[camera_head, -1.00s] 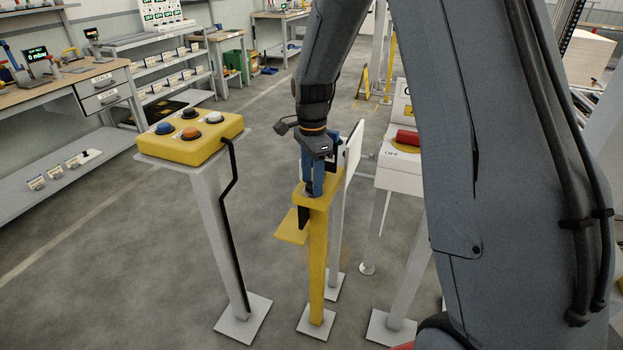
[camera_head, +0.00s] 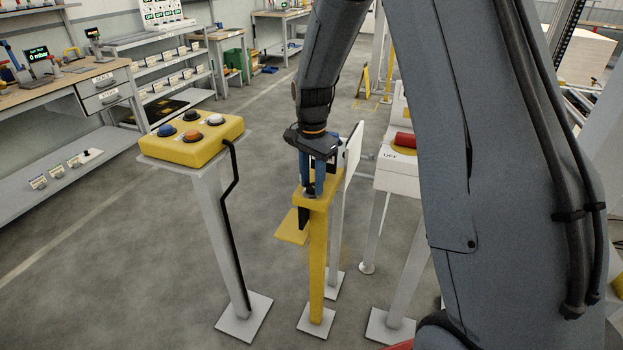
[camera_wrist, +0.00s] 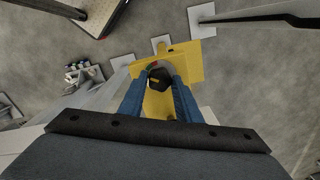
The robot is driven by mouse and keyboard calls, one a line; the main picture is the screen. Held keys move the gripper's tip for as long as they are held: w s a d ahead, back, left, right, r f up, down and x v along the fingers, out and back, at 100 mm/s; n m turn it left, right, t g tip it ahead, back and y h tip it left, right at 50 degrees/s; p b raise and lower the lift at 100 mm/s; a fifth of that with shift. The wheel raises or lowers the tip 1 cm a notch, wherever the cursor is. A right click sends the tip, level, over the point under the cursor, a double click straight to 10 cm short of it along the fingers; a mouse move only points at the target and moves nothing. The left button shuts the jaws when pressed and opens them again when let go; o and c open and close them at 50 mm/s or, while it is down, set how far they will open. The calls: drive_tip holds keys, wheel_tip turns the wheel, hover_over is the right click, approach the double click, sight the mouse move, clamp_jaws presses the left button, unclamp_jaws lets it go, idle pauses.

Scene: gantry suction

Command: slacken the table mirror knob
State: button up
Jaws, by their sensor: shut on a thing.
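A black knob (camera_wrist: 160,78) with a small yellow mark sits on top of a yellow post-mounted stand (camera_head: 318,255). In the head view the knob (camera_head: 309,191) is mostly hidden by my fingers. My gripper (camera_head: 312,188) points down from above, and its two blue fingers are shut on the knob, one on each side. The wrist view shows my gripper (camera_wrist: 160,84) with the knob between the fingertips. The stand has a flat yellow plate (camera_head: 292,228) low on its left side. No mirror can be made out for certain.
A yellow button box (camera_head: 190,152) on a grey post stands to the left. A white panel (camera_head: 353,150) stands close to the right of my gripper, with a white box with a red switch (camera_head: 405,139) beyond it. Open floor (camera_head: 120,270) lies at the left front.

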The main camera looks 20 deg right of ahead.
sight(312, 185)
drive_tip(key=shift+w+r+n, duration=0.1)
drive_tip(key=shift+w+n, duration=0.05)
drive_tip(key=shift+n, duration=1.15)
drive_tip(key=shift+p, duration=0.3)
drive_tip(key=o, duration=1.1)
drive_tip(key=shift+c, duration=0.2)
wheel_tip(312, 185, up, 6)
drive_tip(key=shift+r+b, duration=0.25)
drive_tip(key=shift+b, duration=0.5)
drive_tip(key=shift+r, duration=0.6)
